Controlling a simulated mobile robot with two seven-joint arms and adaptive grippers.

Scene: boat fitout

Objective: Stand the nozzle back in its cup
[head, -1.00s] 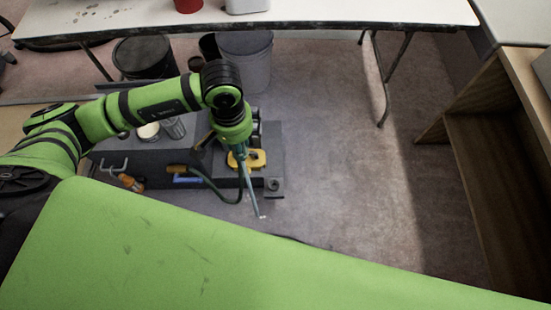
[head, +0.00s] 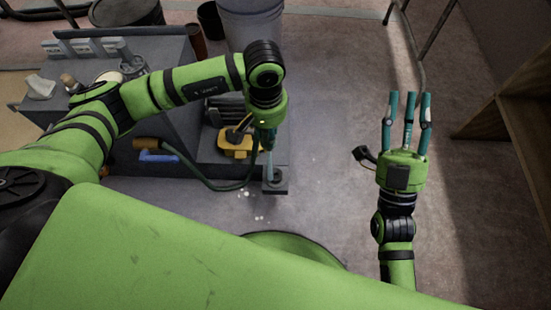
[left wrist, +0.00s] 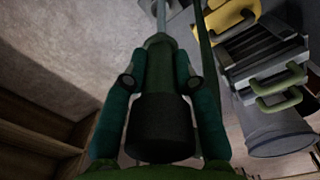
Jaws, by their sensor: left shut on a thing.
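My left gripper (head: 267,134) points down over the right end of the grey bench and is shut on the nozzle (head: 268,160). My right gripper (head: 408,98) is open and empty above the floor at the right, well apart from the bench.
A green hose (head: 205,184) curves across the front of the bench. A yellow-and-black tool (head: 236,146) stands just left of the nozzle. A blue-handled thing (head: 158,156) lies further left. A grey bucket (head: 250,22) stands behind. The floor (head: 335,130) right of the bench is clear.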

